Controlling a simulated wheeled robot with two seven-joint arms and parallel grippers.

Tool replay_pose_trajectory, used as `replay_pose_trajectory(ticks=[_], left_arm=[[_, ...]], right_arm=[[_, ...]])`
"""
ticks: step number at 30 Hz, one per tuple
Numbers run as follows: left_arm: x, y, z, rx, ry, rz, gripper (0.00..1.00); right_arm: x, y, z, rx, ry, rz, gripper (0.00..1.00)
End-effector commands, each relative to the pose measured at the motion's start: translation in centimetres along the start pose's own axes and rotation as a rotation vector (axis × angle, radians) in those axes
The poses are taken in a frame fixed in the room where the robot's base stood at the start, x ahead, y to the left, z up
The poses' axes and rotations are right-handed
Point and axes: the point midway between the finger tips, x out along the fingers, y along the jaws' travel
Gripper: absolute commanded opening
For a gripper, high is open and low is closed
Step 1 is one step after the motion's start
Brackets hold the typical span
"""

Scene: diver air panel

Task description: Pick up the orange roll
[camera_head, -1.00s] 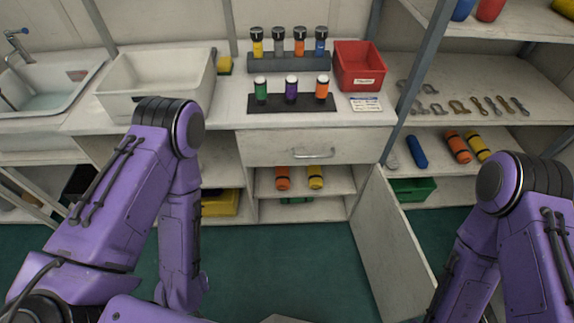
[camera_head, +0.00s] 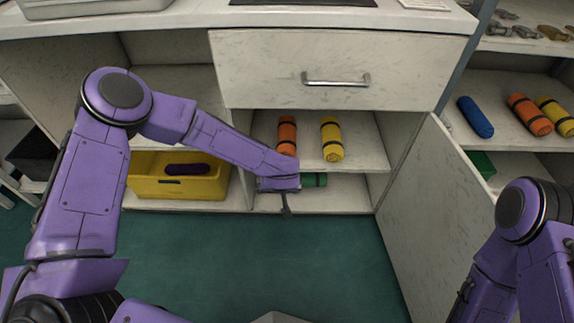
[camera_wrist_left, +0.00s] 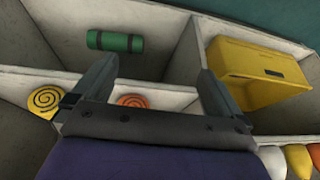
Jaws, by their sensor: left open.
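An orange roll (camera_head: 287,136) with dark bands lies on the upper shelf of the open cabinet, pointing outward. Its spiral end (camera_wrist_left: 133,101) shows between the finger bases in the left wrist view. My left gripper (camera_wrist_left: 155,70) is open and empty. In the head view the left gripper (camera_head: 285,202) is at the cabinet front, below and in front of the roll, its fingers mostly hidden by my wrist. Another orange roll (camera_head: 529,114) lies on the right-hand shelf. My right gripper is out of sight; only parts of that arm show.
A yellow roll (camera_head: 332,139) lies right of the orange one. A green roll (camera_head: 314,180) is on the shelf below. A yellow bin (camera_head: 180,187) stands left of a divider. The open door (camera_head: 430,215) stands out on the right, below a closed drawer (camera_head: 335,70).

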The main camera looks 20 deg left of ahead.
Motion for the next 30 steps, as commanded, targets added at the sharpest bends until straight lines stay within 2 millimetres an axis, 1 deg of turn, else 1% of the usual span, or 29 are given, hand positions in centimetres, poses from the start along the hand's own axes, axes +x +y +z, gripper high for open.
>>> replay_pose_trajectory(ticks=[1, 3, 8, 15, 20, 23, 24, 27, 28, 30], left_arm=[[2.4, 0.9, -0.3, -0.001, -0.003, 0.026, 1.00], [2.4, 1.8, -1.4, 0.012, -0.010, 0.057, 1.00], [2.3, 2.5, -3.3, 0.025, -0.015, 0.087, 1.00], [4.2, 2.8, -7.9, 0.026, -0.016, 0.087, 1.00], [4.8, 2.9, -9.4, 0.029, -0.017, 0.086, 1.00], [5.7, 3.0, -10.9, 0.027, -0.016, 0.086, 1.00], [6.1, 3.1, -11.7, 0.027, -0.016, 0.086, 1.00], [6.7, 3.2, -13.3, 0.027, -0.016, 0.085, 1.00], [6.8, 3.2, -13.7, 0.027, -0.017, 0.086, 1.00], [7.8, 3.3, -13.4, 0.032, -0.018, 0.086, 1.00]], right_arm=[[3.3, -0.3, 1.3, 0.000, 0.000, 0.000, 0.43], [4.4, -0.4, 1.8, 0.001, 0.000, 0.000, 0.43], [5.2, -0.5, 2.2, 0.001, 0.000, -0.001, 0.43], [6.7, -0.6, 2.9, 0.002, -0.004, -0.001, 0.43], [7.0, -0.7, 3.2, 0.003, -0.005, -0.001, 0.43], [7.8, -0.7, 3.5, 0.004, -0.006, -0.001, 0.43], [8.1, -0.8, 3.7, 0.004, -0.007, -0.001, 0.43], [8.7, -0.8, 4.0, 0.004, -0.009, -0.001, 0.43], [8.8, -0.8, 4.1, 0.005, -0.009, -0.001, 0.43], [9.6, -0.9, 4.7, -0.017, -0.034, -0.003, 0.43]])
